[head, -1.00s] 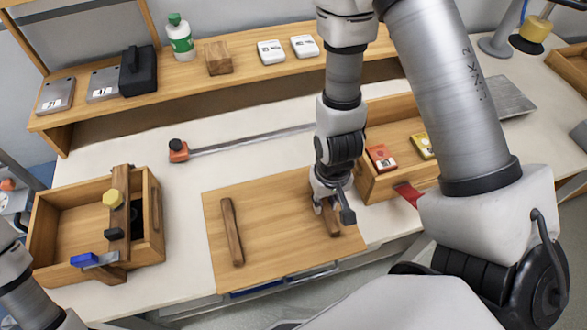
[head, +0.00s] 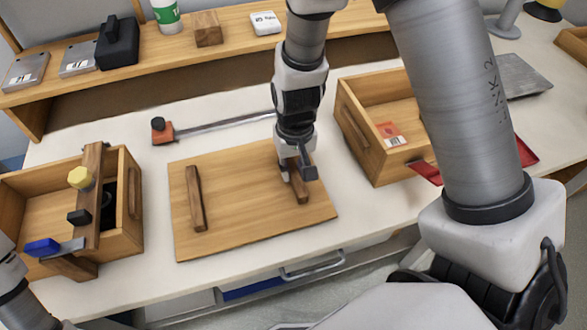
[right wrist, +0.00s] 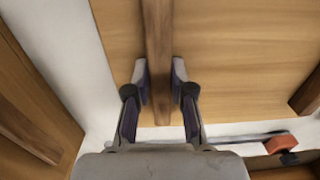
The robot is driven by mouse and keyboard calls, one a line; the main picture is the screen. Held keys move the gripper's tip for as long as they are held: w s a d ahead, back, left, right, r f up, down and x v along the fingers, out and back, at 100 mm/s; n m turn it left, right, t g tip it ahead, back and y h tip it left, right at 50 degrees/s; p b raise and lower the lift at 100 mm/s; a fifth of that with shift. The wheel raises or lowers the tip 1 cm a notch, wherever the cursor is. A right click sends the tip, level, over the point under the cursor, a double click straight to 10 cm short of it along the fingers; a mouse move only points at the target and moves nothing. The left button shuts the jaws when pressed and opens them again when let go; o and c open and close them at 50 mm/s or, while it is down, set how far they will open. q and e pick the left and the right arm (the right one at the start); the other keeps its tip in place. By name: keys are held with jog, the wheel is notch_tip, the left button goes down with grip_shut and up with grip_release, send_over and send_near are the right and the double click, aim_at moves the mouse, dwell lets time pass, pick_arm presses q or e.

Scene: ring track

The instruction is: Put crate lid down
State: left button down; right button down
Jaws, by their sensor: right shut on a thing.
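The crate lid (head: 240,185) is a flat light-wood board with two dark wooden bars on it. It is level above or on the white bench near its front edge; I cannot tell whether it touches. My right gripper (head: 298,172) is shut on the lid's right bar (head: 300,188). In the right wrist view, the fingertips (right wrist: 160,80) sit on either side of the bar (right wrist: 158,35), over the lid (right wrist: 225,60). The left bar (head: 195,200) is free. My left arm shows at the lower left, but its gripper is out of frame.
An open wooden crate (head: 360,139) with a red-and-white packet stands right of the lid. Another wooden box (head: 134,190) with a clamp across it stands close on the left. A long orange-ended bar clamp (head: 163,134) lies behind. A shelf (head: 160,65) runs along the back.

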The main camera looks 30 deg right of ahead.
jog(key=c, duration=1)
grip_release()
notch_tip(320, 180, up, 12)
jog(key=p, duration=0.1)
jog(key=shift+d, duration=0.15)
